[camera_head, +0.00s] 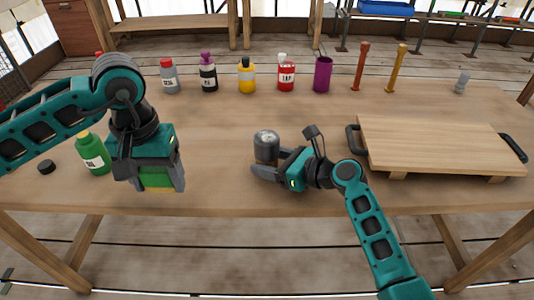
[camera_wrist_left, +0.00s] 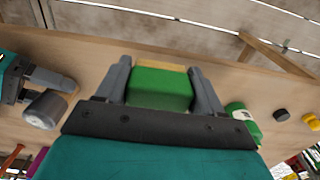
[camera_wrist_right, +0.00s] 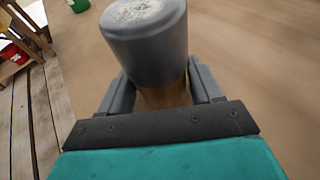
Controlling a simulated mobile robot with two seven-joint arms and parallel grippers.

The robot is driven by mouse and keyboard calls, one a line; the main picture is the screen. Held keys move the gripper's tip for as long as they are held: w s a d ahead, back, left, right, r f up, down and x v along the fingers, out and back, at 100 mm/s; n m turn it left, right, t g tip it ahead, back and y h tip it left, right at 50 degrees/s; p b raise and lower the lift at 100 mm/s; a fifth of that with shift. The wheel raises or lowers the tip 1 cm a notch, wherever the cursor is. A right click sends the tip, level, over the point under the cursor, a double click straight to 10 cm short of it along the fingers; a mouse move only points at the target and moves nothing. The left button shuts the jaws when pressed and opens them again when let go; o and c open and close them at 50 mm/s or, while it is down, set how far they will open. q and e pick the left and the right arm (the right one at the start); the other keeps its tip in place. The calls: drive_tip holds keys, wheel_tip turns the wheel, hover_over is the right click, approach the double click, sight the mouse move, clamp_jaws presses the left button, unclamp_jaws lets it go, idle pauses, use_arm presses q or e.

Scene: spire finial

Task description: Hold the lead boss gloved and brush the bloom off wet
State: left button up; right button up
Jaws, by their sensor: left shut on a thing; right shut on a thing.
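The lead boss (camera_head: 266,146) is a grey cylinder, upright near the table's front middle. Its top carries a patchy whitish bloom, clear in the right wrist view (camera_wrist_right: 140,12). My right gripper (camera_head: 265,170) is shut on the boss low down; a brown part shows between the fingers below it. My left gripper (camera_head: 160,184) is shut on a green block with a yellow edge (camera_wrist_left: 160,88), probably the brush, pointing down left of the boss. The block and the boss are apart. The boss also shows in the left wrist view (camera_wrist_left: 45,109). Whether the boss touches the table I cannot tell.
A wooden board with black handles (camera_head: 440,145) stands on the right. Several bottles, such as the yellow one (camera_head: 246,79), and a purple cup (camera_head: 322,76) line the back. A green bottle (camera_head: 93,156) and black cap (camera_head: 46,167) are at left. The table centre is clear.

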use_arm(q)
drive_tip(key=shift+w+d, duration=0.1)
idle(0.6)
drive_tip(key=w+d+r, duration=0.2)
drive_tip(key=w+d, duration=0.6)
wheel_tip(320, 180, up, 4)
hover_over(267, 136)
drive_tip(key=s, duration=0.1)
drive_tip(key=shift+s+r, duration=0.1)
drive_tip(key=shift+f, duration=1.9)
drive_tip(key=shift+f, duration=0.55)
drive_tip(key=shift+w, duration=0.2)
drive_tip(key=shift+w, duration=0.35)
drive_tip(key=shift+s, duration=1.1)
drive_tip(key=shift+w, duration=1.1)
